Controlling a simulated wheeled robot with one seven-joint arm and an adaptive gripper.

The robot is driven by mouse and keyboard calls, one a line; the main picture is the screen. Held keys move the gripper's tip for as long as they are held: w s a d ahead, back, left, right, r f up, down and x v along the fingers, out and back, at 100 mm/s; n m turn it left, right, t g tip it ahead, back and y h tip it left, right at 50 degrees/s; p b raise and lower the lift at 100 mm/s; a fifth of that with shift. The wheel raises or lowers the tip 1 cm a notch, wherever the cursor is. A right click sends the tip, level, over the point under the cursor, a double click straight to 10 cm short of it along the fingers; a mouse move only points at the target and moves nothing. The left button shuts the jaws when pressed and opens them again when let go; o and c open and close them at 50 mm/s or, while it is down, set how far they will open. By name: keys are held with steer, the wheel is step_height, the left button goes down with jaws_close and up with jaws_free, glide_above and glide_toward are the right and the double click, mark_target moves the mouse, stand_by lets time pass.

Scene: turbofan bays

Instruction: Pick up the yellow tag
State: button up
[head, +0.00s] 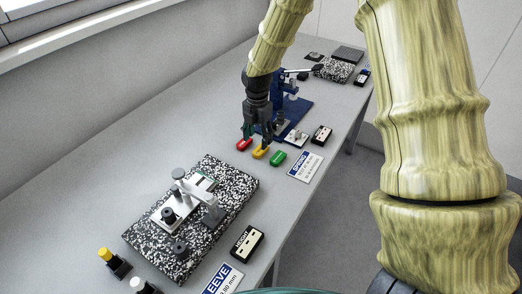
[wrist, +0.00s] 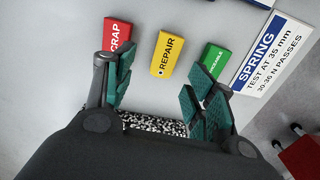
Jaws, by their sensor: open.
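The yellow tag (wrist: 167,55), marked REPAIR, lies flat on the grey bench between a red tag (wrist: 117,47) and a green tag (wrist: 212,61). In the head view the yellow tag (head: 260,152) shows just beside my gripper's fingertips (head: 256,142). In the wrist view my gripper (wrist: 152,95) is open and empty, its two fingers spread apart with the yellow tag ahead of and between them. The left finger overlaps the lower part of the red tag in the picture, and the right finger is near the green tag. Whether the fingers touch any tag, I cannot tell.
A SPRING label plate (head: 305,166) lies right of the green tag. A blue fixture (head: 296,112) stands behind my gripper. A speckled granite plate (head: 221,172) with a metal gauge stand is nearer. Bare bench (head: 140,150) lies to the left.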

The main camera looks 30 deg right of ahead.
mark_target(260, 151)
steer(key=shift+s+d+f+p, duration=0.15)
steer(key=shift+f+p, duration=0.15)
steer(key=shift+f, duration=0.35)
steer(key=shift+w+d+f+p, duration=0.15)
steer(key=shift+f+p, duration=0.1)
steer(key=shift+f, duration=0.35)
steer(key=shift+s+d+f+p, duration=0.15)
steer(key=shift+f+p, duration=0.15)
steer(key=shift+f, duration=1.05)
steer(key=shift+c, duration=0.4)
steer(key=c, duration=0.9)
